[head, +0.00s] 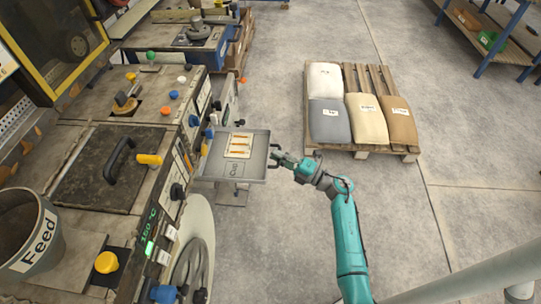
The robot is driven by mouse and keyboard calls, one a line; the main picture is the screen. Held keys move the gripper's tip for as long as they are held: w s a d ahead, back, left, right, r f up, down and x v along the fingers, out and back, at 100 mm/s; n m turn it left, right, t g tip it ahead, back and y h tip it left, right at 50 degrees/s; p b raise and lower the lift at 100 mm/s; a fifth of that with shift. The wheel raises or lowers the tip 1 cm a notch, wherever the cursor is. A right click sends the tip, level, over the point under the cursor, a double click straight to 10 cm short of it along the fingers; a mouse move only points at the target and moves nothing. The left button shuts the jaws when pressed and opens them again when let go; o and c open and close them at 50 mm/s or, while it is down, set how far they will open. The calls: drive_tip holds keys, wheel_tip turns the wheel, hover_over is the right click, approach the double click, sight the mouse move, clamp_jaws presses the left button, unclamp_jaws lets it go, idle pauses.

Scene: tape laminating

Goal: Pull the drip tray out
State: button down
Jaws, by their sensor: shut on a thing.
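The drip tray (212,168) is a shallow grey metal tray that sticks out from the right side of the machine in the head view. A light card with several orange strips (239,146) lies in it. A label reading "Cup" shows near its front side. My gripper (277,158) is at the tray's right edge and is shut on the tray there, on its handle or rim. The fingertips are small in the picture and the exact grip spot is hard to make out. My teal arm reaches up to it from the lower right.
The machine (110,165) fills the left, with coloured knobs and a black handle. A grey "Feed" bucket (30,230) stands at lower left. A wooden pallet (383,80) with several sacks stands at upper right. The floor (270,240) right of the tray is clear.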

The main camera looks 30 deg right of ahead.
idle(0.3)
drive_tip(key=c, duration=1.2)
unclamp_jaws()
drive_tip(key=v, duration=1.2)
drive_tip(key=shift+f, duration=0.1)
drive_tip(key=s+a+r+m+t+h, duration=0.2)
drive_tip(key=s+a+m+t+h, duration=0.1)
drive_tip(key=s+a+m, duration=0.3)
drive_tip(key=s+a+r+m+t+h, duration=0.25)
drive_tip(key=s+a+m, duration=0.2)
drive_tip(key=a, duration=0.45)
drive_tip(key=s+a+r+m+g+h, duration=0.1)
drive_tip(key=s+r+m+g, duration=0.1)
drive_tip(key=s+m, duration=0.2)
drive_tip(key=s+a+r+m+g+h, duration=0.2)
drive_tip(key=s+m+g, duration=0.1)
drive_tip(key=s, duration=0.8)
drive_tip(key=s+a+r+m+g+h, duration=0.1)
drive_tip(key=s+m+g, duration=0.1)
drive_tip(key=s+m, duration=0.4)
drive_tip(key=shift+s+r+g+h, duration=0.35)
drive_tip(key=shift+s+r, duration=0.05)
drive_tip(key=shift+s, duration=0.65)
